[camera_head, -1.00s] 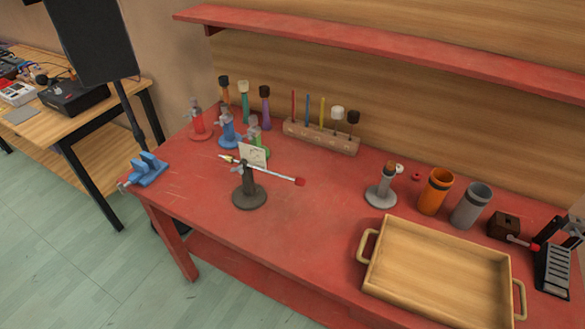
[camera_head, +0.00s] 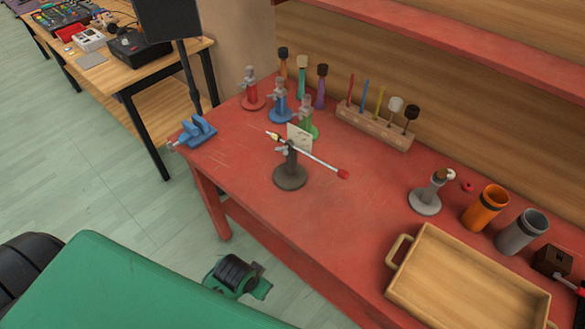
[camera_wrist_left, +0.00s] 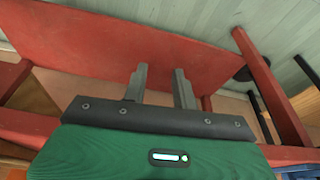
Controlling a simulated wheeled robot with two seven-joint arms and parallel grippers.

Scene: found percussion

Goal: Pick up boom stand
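The boom stand (camera_head: 290,172) stands upright on the red table, near its front left part. It has a round dark grey base, a short post, and a slanted thin boom with a red tip at the lower right. A small pale card is at its clamp. My left gripper (camera_wrist_left: 162,82) shows in the left wrist view with its two grey fingers apart and nothing between them. In the head view a green part of my own body fills the lower left, and no gripper fingers show there. My right gripper is not in view.
The red table (camera_head: 330,225) carries a wooden tray (camera_head: 470,262), an orange cup (camera_head: 485,208), a grey cup (camera_head: 521,232), a grey stand (camera_head: 427,195), and a mallet rack (camera_head: 375,127). Red, blue (camera_head: 280,105) and green stands are behind the boom stand. A blue clamp (camera_head: 195,132) sits at the left corner.

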